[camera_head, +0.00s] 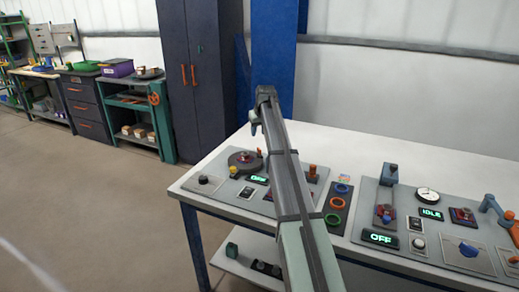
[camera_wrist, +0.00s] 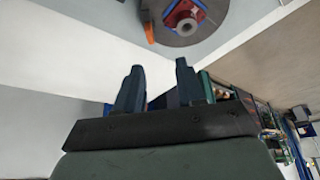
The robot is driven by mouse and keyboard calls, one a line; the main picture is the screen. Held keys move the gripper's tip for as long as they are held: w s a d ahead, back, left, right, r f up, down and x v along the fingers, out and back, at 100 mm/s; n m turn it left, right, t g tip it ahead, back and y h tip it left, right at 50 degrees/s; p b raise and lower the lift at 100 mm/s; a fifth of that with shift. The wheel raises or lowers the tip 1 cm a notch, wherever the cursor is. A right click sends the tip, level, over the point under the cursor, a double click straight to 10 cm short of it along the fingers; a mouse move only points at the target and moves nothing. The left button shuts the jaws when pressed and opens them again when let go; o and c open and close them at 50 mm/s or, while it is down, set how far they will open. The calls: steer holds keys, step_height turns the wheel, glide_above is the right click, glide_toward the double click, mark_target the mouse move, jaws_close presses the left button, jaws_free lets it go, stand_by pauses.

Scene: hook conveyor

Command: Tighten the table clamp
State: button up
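A grey round turntable (camera_head: 238,163) with a small red part on it stands at the left end of the white bench. It shows upside down at the top of the wrist view (camera_wrist: 212,30), with a red block (camera_wrist: 178,14) and a pale round knob (camera_wrist: 185,25). I cannot tell for sure which part is the table clamp. My gripper (camera_wrist: 158,66) has its two dark fingers apart with nothing between them. In the wrist view the turntable lies beyond the fingertips, apart from them. In the head view my arm rises over the bench and hides part of the left panel.
An upright bracket (camera_head: 388,175) stands right of my arm. A blue column (camera_head: 272,50) and dark cabinet (camera_head: 190,80) stand behind.

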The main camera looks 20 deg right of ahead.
mark_target(259, 149)
steer(key=x, duration=0.4)
steer(key=d+x, duration=0.1)
steer(key=x, duration=0.3)
steer(key=d+x, duration=0.1)
steer(key=x, duration=0.3)
steer(key=shift+s+f, duration=0.25)
steer(key=shift+f, duration=0.1)
steer(key=shift+c, duration=0.2)
steer(key=shift+a, duration=0.1)
jaws_close()
